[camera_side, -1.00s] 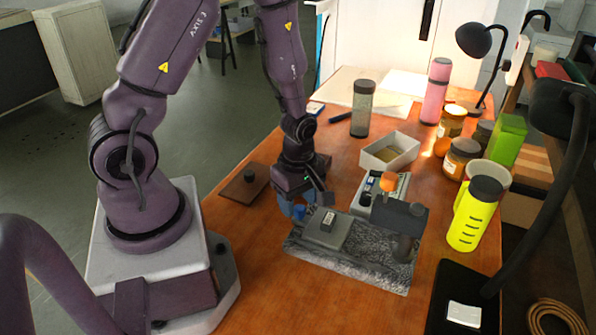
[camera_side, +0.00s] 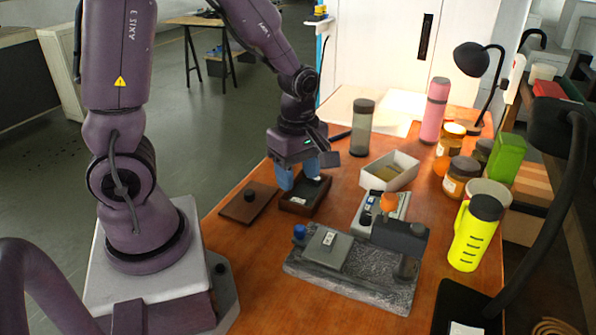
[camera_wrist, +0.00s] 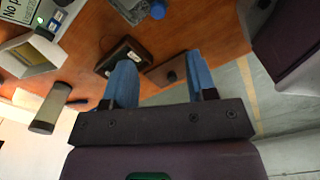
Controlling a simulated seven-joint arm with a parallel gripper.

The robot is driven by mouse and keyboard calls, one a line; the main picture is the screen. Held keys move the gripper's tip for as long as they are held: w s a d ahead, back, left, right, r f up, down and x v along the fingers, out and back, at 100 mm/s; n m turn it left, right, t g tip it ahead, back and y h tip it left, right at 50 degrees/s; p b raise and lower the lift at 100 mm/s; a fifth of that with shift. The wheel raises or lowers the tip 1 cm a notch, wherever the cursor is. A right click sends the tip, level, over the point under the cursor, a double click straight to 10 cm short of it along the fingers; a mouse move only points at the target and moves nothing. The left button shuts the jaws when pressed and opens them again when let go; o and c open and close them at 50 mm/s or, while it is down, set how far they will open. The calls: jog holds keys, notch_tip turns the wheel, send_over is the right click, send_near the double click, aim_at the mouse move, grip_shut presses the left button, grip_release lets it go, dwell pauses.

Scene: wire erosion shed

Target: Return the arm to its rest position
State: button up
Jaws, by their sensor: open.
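My gripper (camera_side: 299,180) has two blue fingers, spread apart with nothing between them. In the side view it hangs over the small dark box (camera_side: 293,207); I cannot tell how high. In the wrist view the fingers (camera_wrist: 160,76) point toward the table, with the dark box (camera_wrist: 124,52) beyond the left finger and a brown plate with a dark knob (camera_wrist: 165,70) between and behind them. The arm is bent, its forearm reaching over the table's left part.
A grey fixture (camera_side: 330,250) with a blue knob (camera_side: 299,231) stands at the front. A pale open box (camera_side: 390,170), a dark-lidded grey jar (camera_side: 361,128) and a yellow bottle (camera_side: 474,235) stand to the right. The brown plate (camera_side: 240,208) lies left; bare table lies front left.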

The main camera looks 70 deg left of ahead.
jog(key=s+d+r+m+t, duration=0.2)
jog(key=s+d+r+m, duration=0.1)
jog(key=r+m, duration=0.5)
jog(key=s+d+r+m+t, duration=0.3)
jog(key=r+m, duration=0.6)
jog(key=m, duration=0.4)
jog(key=shift+s+m+t, duration=0.3)
jog(key=shift+s, duration=0.05)
